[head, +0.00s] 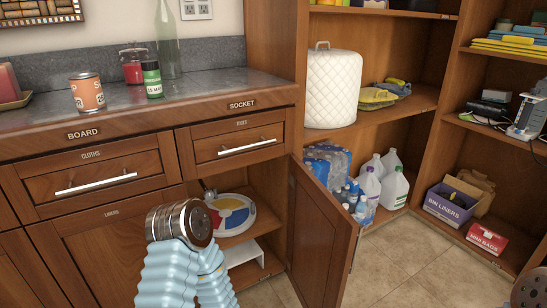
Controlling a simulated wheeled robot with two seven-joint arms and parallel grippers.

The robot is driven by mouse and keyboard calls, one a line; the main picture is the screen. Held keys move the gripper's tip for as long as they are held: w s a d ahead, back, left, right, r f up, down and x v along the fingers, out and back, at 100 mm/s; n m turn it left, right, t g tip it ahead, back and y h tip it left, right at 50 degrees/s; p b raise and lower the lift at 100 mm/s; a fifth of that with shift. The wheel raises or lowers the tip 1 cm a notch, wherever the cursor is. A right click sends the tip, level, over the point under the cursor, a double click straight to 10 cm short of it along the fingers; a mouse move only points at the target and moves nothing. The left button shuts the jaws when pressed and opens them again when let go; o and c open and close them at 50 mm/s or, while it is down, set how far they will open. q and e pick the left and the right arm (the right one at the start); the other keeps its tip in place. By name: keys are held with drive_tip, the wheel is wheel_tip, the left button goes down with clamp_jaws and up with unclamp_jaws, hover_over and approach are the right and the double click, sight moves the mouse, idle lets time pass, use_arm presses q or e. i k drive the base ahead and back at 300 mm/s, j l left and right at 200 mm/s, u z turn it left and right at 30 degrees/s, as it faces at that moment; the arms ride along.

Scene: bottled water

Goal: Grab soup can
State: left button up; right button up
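The likely soup can is an orange can (87,94) with a pale band and metal lid. It stands upright near the front edge of the counter at left, in the head view. A smaller can with a green and black label (152,80) stands to its right, apart from it. My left arm, with blue ribbed sleeves and a dark metal joint, rises at bottom centre, below the counter front and well clear of the orange can. I see no fingers of my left gripper. Only a bit of my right arm shows at the bottom right corner; its gripper is out of frame.
A red jar (132,66) and a clear bottle (167,42) stand behind the cans on the counter (215,88). A cabinet door (318,232) stands open right of my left arm. Shelves (400,103) hold goods at right. Floor (420,275) shows clear at lower right.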

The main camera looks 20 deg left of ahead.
sight(87, 89)
drive_tip(key=u, duration=1.1)
